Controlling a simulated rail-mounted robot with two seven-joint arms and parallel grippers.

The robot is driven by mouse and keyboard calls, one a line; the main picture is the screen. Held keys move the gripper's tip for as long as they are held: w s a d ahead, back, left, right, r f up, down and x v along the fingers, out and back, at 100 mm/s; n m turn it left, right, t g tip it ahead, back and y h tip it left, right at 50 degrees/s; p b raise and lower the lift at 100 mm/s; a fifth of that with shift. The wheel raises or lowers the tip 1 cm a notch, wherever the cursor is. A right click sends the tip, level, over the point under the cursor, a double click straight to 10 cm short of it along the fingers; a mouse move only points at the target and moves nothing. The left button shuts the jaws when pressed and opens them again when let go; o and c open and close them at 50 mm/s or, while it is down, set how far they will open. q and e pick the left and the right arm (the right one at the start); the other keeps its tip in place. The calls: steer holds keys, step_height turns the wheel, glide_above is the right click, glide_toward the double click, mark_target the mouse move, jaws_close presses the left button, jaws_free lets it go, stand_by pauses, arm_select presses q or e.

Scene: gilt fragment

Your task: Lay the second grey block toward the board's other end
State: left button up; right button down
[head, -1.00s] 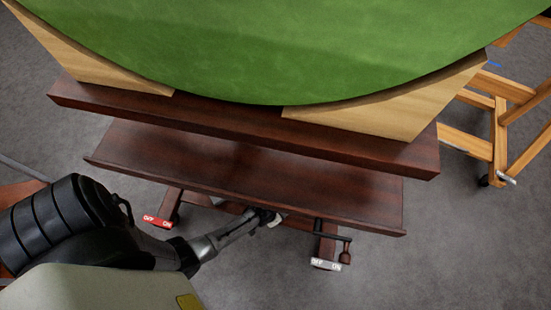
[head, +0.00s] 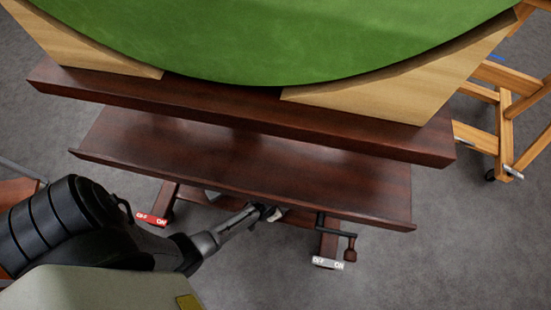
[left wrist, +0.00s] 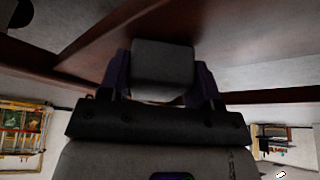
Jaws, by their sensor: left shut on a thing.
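A grey block (left wrist: 162,68) is held between the two dark fingers of my left gripper (left wrist: 160,85) in the left wrist view. In the head view my left gripper (head: 264,211) is at the front lower edge of the lower dark red-brown board (head: 250,160). Only a small pale part shows at its tip there, and the board partly hides what it holds. In the wrist view dark red-brown wood lies above and behind the block. A small grey patch (head: 212,196) shows under the board's front edge; I cannot tell what it is. My right gripper is not in view.
A large green round piece (head: 270,35) rests on wooden wedges (head: 410,75) above a thick upper beam (head: 240,115). A wooden easel-like frame (head: 505,130) stands right.

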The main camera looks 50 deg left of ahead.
arm_select(q)
steer(key=shift+f, duration=0.1)
steer(key=o, duration=0.9)
steer(key=shift+r, duration=0.4)
steer(key=p+v, duration=0.9)
steer(key=v, duration=0.2)
steer(key=shift+s+r, duration=0.2)
steer(key=shift+s, duration=0.05)
